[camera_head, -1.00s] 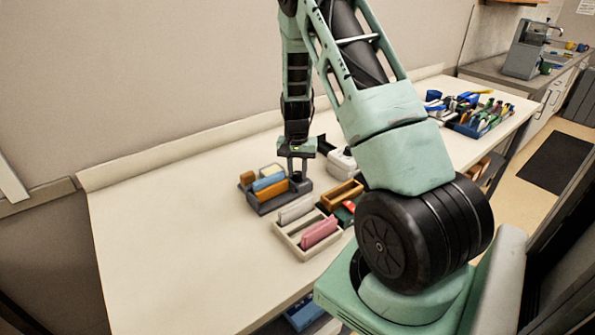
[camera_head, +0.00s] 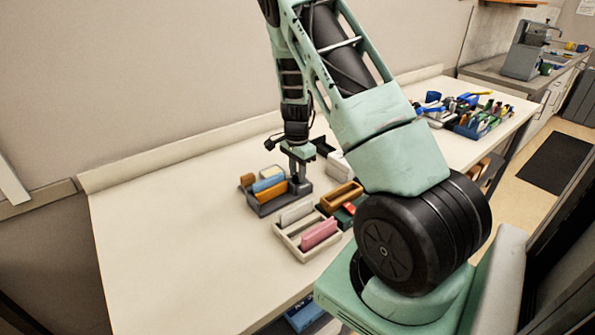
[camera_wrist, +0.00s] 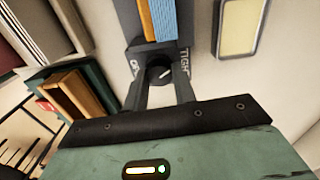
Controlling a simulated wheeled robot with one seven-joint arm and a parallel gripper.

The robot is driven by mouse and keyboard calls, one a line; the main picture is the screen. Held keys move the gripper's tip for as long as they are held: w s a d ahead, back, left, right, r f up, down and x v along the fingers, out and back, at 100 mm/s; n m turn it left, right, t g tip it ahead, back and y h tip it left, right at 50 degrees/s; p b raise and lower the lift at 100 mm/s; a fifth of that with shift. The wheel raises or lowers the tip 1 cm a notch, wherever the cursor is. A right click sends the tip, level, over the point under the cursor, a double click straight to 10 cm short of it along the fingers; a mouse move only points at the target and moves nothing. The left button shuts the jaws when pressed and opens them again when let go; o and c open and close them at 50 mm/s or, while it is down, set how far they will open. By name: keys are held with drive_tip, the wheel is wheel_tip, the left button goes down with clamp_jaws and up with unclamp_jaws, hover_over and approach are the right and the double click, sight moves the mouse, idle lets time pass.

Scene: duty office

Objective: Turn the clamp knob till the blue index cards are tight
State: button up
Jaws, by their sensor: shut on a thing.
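The dark grey clamp holder (camera_head: 262,208) stands on the bench, with blue index cards (camera_head: 268,183) and orange cards (camera_head: 272,191) upright in it. In the wrist view the blue cards (camera_wrist: 163,18) and orange cards (camera_wrist: 146,20) show above the knob. The black clamp knob (camera_wrist: 159,74) sits on the holder's end face, with a white pointer mark tilted to the upper right. "TIGHT" is printed to its right; lettering to its left is partly hidden. My gripper (camera_wrist: 160,88) is shut on the knob, one finger on each side. In the head view my gripper (camera_head: 300,180) is at the holder's right end.
A cream tray (camera_head: 290,244) with grey and pink blocks and a wooden box (camera_head: 342,196) stand close in front and right. A white object (camera_head: 340,164) is behind. A yellow-topped grey item (camera_wrist: 238,28) lies right in the wrist view. The bench's left side is clear.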

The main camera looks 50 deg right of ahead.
sight(297, 174)
idle(0.3)
drive_tip(key=o, duration=1)
wheel_tip(297, 174, up, 18)
drive_tip(key=b, duration=0.2)
drive_tip(key=shift+w+f+b, duration=0.2)
drive_tip(key=shift+f+b, duration=0.05)
drive_tip(key=shift+b, duration=0.05)
